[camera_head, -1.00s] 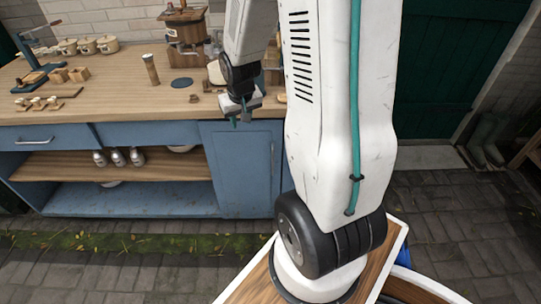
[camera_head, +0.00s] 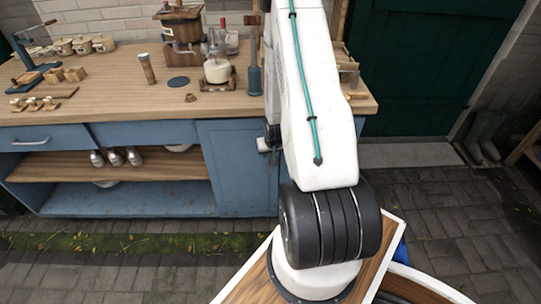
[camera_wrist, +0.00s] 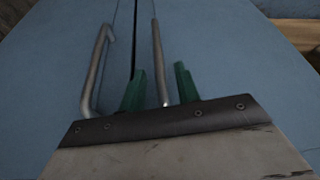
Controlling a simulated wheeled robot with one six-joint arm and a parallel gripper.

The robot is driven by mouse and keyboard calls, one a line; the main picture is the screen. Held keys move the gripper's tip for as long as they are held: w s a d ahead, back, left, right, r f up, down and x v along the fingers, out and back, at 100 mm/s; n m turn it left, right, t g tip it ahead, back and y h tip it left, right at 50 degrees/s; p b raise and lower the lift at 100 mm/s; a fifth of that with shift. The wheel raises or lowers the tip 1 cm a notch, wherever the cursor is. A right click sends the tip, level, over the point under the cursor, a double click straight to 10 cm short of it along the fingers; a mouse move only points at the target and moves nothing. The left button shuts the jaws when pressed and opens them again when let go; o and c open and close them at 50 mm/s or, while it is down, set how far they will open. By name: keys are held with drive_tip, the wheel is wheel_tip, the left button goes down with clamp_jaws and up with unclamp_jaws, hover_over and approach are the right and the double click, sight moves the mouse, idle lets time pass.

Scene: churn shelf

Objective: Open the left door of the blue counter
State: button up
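The blue counter (camera_head: 152,130) stands at the left in the head view. A blue door panel (camera_head: 238,165) is right of its open shelves, and it looks shut. In the wrist view two blue door faces meet at a dark seam. A bent metal bar handle (camera_wrist: 93,75) is left of the seam and another handle (camera_wrist: 158,55) is right of it. My gripper (camera_wrist: 158,85) is open, with green fingertips on either side of the right-hand handle. Contact cannot be told. In the head view my arm hides the gripper and both handles.
A wooden surface (camera_wrist: 290,32) shows beyond the door edge in the wrist view. Paved floor (camera_head: 440,215) is clear at the right.

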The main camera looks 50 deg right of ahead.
drive_tip(key=x, duration=0.2)
drive_tip(key=shift+w+f, duration=0.1)
drive_tip(key=shift+f, duration=0.2)
clamp_jaws()
